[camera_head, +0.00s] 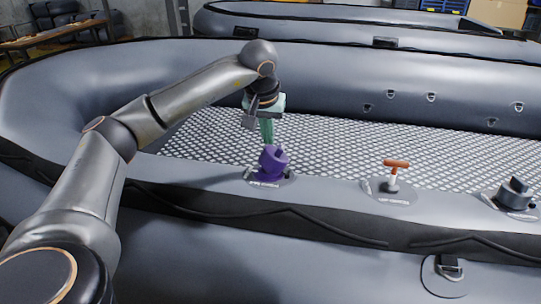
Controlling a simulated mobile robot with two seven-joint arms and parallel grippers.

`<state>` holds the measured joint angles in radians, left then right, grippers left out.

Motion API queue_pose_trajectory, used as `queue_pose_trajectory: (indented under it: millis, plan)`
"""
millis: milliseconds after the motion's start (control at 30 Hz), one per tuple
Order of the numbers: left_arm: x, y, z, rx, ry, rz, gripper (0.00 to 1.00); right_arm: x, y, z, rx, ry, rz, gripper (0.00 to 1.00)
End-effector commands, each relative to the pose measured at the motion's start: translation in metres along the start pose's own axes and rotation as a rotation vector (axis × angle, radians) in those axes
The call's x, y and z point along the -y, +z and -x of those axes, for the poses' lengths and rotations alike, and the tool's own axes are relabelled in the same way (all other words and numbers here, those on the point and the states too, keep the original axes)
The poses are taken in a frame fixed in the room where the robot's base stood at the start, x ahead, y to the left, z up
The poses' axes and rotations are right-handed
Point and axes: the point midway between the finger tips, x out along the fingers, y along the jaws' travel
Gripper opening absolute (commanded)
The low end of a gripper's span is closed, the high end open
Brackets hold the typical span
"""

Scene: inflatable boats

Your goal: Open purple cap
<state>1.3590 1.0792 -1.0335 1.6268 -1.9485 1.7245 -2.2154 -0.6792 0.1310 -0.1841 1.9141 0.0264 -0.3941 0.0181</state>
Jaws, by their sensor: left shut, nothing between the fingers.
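The purple cap (270,164) sits upright on a round grey valve patch on the near tube of the grey inflatable boat (330,215). My left arm comes in from the left, and my left gripper (268,142) hangs over the cap with its greenish fingers pointing down. The fingers are shut with nothing between them. Their tips are at the top of the cap or just behind it; I cannot tell whether they touch. The cap's base is partly hidden by its own body. My right gripper is not in view.
To the right on the same tube are an orange T-handle (396,165) on a valve patch and a dark grey cap (515,192). A patterned boat floor (330,145) lies behind. A second boat (340,22) and a wooden table (45,38) stand further back.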

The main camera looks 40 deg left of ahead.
Motion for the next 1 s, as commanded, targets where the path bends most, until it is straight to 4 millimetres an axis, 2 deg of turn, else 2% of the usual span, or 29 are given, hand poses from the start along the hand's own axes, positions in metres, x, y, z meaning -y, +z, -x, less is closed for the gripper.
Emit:
queue_pose_trajectory:
  millis: [533, 1000]
  plan:
    - [0.032, -0.015, 0.023, -0.004, -0.003, 0.008, 0.0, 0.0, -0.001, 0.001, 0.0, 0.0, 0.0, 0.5]
    - [0.035, -0.016, 0.025, -0.004, -0.004, 0.008, 0.0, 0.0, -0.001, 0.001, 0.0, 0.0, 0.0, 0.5]
